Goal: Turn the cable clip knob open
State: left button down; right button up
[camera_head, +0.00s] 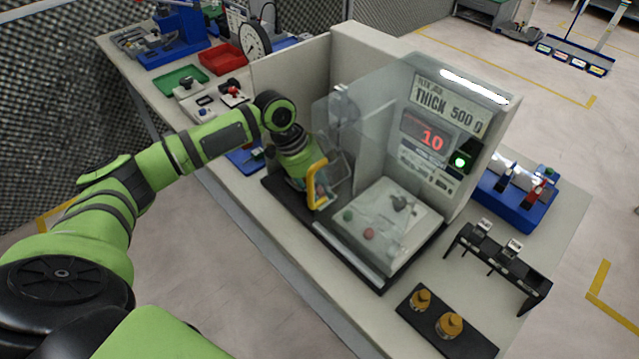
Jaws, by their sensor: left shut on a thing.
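My left gripper (321,183) is at the left side of a clear-walled machine, by a yellow handle (313,186). It is shut on what looks like this handle; the fingertips are partly hidden and blend with the clear panel. No part is plainly readable as a cable clip knob. A small dark knob-like part (400,202) sits on the pale panel (378,242) inside the machine, apart from my gripper, with a green button (348,215) and a red button (369,234) nearby. My right gripper is not in view.
The machine's clear panels (380,110) and display (432,139) reading 10 rise beside my arm. A black rack (497,262), brass weights (449,325) and a blue holder (512,200) stand right. Red (221,60) and green (180,80) trays lie at the back left.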

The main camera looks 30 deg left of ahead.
pick_arm(q)
jog(key=n+t+p, duration=0.1)
jog(key=n+p, duration=0.1)
jog(key=p, duration=0.1)
jog(key=r+n+p, duration=0.1)
jog(key=n+p, duration=0.1)
jog(key=p, duration=0.2)
jog(key=shift+d+n+t+y, duration=0.15)
jog(key=shift+n+t+y, duration=0.25)
jog(key=shift+w+f+n+y+p, duration=0.2)
jog(key=shift+n+y+p, duration=0.1)
jog(key=shift+n+p, duration=0.9)
jog(key=shift+r+t, duration=0.1)
jog(key=shift+t, duration=0.2)
jog(key=c, duration=1.3)
grip_release()
jog(key=shift+s+f, duration=0.1)
jog(key=shift+f, duration=0.1)
jog(key=v, duration=1.2)
